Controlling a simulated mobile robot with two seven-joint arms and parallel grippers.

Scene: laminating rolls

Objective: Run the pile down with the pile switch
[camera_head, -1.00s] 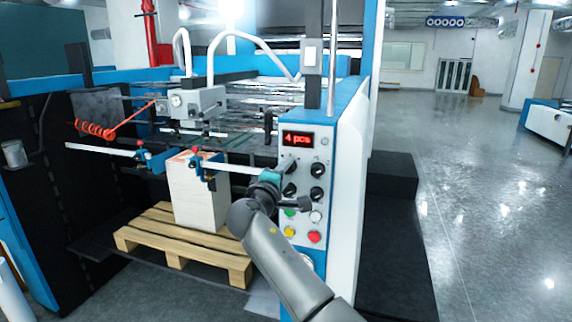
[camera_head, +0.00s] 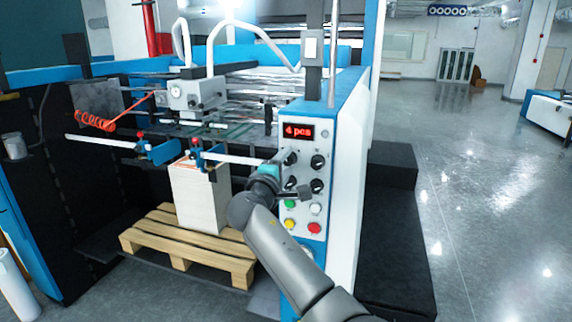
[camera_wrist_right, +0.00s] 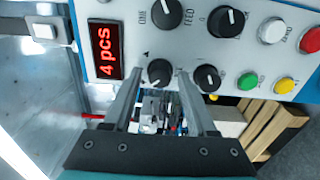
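The control panel (camera_head: 303,212) has a red "4 pcs" display (camera_head: 298,131), several black knobs and coloured buttons. My right gripper (camera_wrist_right: 160,75) is open at the panel. Its fingertips lie on either side of the upper-left black knob (camera_wrist_right: 160,72); I cannot tell whether they touch it. That knob's label cannot be read, so I cannot confirm it is the pile switch. The pile (camera_head: 200,203) is a pale block standing on a wooden pallet (camera_head: 185,240) under the feeder. My left gripper is not in view.
Another knob (camera_wrist_right: 207,78) sits close beside the right finger in the wrist view. A green button (camera_wrist_right: 248,81) and a red button (camera_head: 314,228) are nearby. Blue clamps on a white bar (camera_head: 100,141) hang above the pile. Open floor (camera_head: 475,180) lies to the right.

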